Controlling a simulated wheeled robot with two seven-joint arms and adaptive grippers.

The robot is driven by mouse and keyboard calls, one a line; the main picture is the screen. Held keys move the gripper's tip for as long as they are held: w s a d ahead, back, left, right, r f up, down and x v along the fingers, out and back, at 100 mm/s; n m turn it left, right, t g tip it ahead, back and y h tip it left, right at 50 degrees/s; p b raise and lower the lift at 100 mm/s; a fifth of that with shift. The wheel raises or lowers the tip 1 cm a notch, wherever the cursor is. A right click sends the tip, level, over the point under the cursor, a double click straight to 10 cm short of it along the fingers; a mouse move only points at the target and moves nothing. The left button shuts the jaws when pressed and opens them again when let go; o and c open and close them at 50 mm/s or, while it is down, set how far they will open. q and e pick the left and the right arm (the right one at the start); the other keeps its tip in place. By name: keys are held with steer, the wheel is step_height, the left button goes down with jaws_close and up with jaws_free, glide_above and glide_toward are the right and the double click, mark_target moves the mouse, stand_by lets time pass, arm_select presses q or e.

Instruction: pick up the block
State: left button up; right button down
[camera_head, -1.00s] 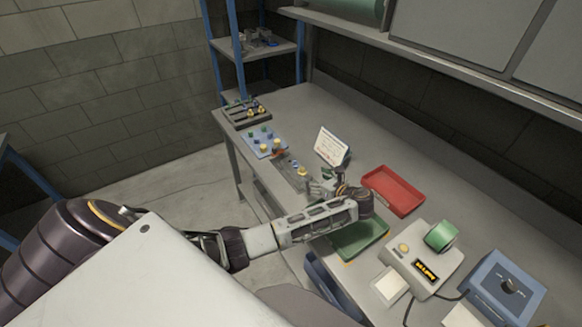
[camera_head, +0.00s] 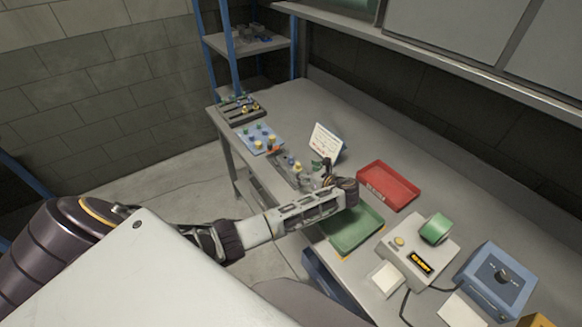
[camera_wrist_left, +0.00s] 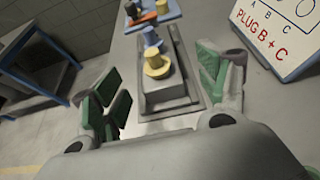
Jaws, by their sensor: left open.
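A grey block-like fixture (camera_wrist_left: 166,93) with a raised middle stands ahead in the left wrist view. A yellow stepped knob (camera_wrist_left: 155,62) sits on it. I cannot tell whether the fixture or the knob is the block. My left gripper (camera_wrist_left: 160,84) is open, with green-padded fingers on either side of the fixture's near end and nothing held. In the head view my left gripper (camera_head: 318,174) is over the near edge of the bench, partly covering the fixture (camera_head: 283,167). My right gripper is out of view.
A sign card (camera_head: 326,142) stands right of the fixture. A blue board with pegs (camera_head: 248,141) lies beyond it. A red tray (camera_head: 402,201) and a green tray (camera_head: 352,241) lie to the right, with a device (camera_head: 440,268) past them. The bench's back is clear.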

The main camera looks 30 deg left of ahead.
mark_target(292, 162)
arm_select(q)
steer(key=shift+x, duration=2)
steer(key=shift+p+x, duration=0.6)
steer(key=shift+x, duration=2)
steer(key=shift+s, duration=0.15)
steer(key=shift+s, duration=0.1)
steer(key=c, duration=1.6)
steer(key=shift+r, duration=0.15)
steer(key=shift+r, duration=4.95)
